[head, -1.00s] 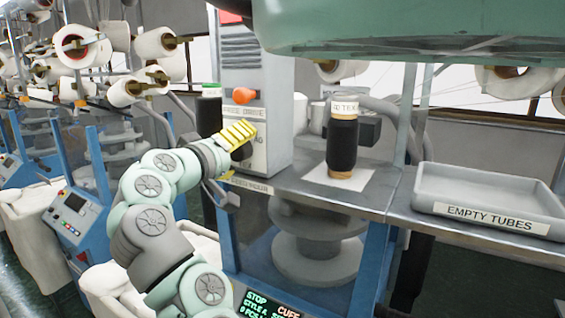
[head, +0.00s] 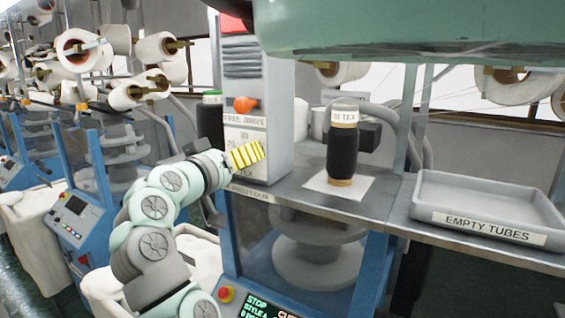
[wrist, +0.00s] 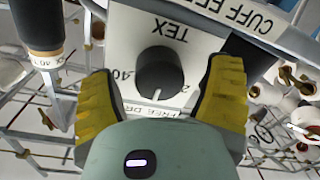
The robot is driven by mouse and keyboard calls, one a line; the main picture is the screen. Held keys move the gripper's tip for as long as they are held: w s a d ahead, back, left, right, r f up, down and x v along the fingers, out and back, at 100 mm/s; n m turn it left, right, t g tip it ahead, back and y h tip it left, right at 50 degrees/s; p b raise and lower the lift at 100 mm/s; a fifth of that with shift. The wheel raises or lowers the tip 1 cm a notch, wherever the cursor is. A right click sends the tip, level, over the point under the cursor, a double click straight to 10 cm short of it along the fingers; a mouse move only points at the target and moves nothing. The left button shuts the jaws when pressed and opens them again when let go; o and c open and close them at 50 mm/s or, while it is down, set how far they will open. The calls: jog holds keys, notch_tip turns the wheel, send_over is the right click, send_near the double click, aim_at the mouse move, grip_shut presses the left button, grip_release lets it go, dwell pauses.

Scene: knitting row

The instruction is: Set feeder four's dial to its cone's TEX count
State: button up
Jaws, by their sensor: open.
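The black round dial (wrist: 160,72) is on a pale panel in the wrist view, with upside-down "TEX" and a "40" beside it. A small white mark shows at its lower rim. My open gripper (wrist: 160,100) has its yellow fingers on either side of the dial in the picture; contact cannot be told. In the head view my gripper (head: 247,155) is at the grey feeder box (head: 258,100) and hides the dial. A black cone (head: 342,150) stands upright on a white sheet, its label ending in "TEX"; the number is hard to read. A dark cone (wrist: 40,20) shows upper left in the wrist view.
An orange knob (head: 244,104) sticks out of the box above my gripper. A grey "EMPTY TUBES" tray (head: 490,205) is at the right. A green-topped dark cone (head: 210,125) stands left of the box. A large green shape hangs across the top.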

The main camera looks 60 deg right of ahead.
jog(key=m+p, duration=0.2)
jog(key=m, duration=0.1)
jog(key=m+p, duration=0.1)
jog(key=m, duration=0.1)
jog(key=shift+s+d+r+m+p, duration=0.1)
jog(key=shift+s+m+p, duration=0.05)
jog(key=shift+m+p, duration=0.25)
jog(key=s+a+p, duration=0.2)
jog(key=a+p, duration=0.3)
jog(key=a, duration=1.1)
jog(key=w+a+n+t+y, duration=0.8)
jog(key=w+a+n+t, duration=0.6)
jog(key=w+t, duration=0.2)
jog(key=shift+w+a+f+b, duration=0.35)
jog(key=shift+w+a+b, duration=0.05)
jog(key=shift+w, duration=0.45)
